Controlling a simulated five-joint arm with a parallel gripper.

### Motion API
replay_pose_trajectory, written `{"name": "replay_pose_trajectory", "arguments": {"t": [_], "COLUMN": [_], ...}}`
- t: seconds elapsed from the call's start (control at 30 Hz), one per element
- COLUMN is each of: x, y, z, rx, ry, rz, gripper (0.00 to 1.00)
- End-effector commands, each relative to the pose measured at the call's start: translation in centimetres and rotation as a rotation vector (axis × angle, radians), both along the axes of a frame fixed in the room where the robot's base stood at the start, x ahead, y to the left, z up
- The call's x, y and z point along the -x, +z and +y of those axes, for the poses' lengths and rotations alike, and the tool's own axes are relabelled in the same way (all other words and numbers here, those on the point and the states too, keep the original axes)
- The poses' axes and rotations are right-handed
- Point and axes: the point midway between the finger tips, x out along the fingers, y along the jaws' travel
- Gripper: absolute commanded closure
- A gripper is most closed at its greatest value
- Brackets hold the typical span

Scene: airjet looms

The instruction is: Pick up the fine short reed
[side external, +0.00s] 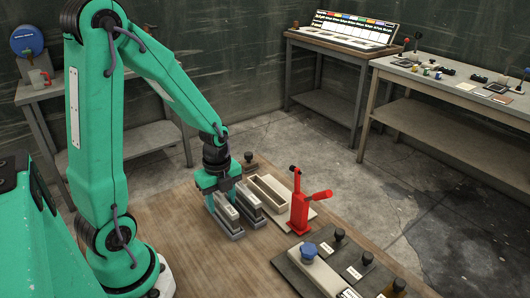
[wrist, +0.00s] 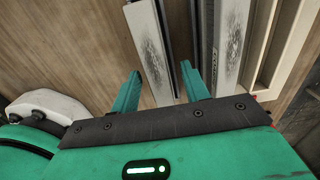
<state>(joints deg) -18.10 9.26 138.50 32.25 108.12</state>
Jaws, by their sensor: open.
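Two narrow, pale-topped reed-like bars sit side by side in grey holders on the wooden table. The left bar (wrist: 150,45) also shows in the side external view (side external: 226,207). The right bar (wrist: 230,45) has dark lettering on its edge and also shows in the side external view (side external: 247,195). I cannot tell which is the fine short reed. My gripper (wrist: 161,68) is open, its green fingertips apart on either side of the left bar in the wrist view. In the side external view my gripper (side external: 215,192) is low over the bars, and partly hides them.
A cream open tray (side external: 268,192) lies right of the bars. A red lever clamp (side external: 299,210) stands beside it. A dark board (side external: 310,262) with black knobs and a blue knob is at the front right. The table's left front is clear.

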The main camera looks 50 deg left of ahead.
Motion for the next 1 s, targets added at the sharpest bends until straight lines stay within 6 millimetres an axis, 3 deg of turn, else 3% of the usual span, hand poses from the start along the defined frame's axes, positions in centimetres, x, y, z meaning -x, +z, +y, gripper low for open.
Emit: {"name": "replay_pose_trajectory", "arguments": {"t": [0.53, 0.77, 1.0], "x": [0.0, 0.0, -0.02], "y": [-0.13, -0.13, -0.11], "z": [0.01, 0.01, 0.02], "rx": [0.0, 0.0, 0.0], "ry": [0.0, 0.0, 0.0], "rz": [0.0, 0.0, -0.001], "gripper": [0.55, 1.0, 1.0]}}
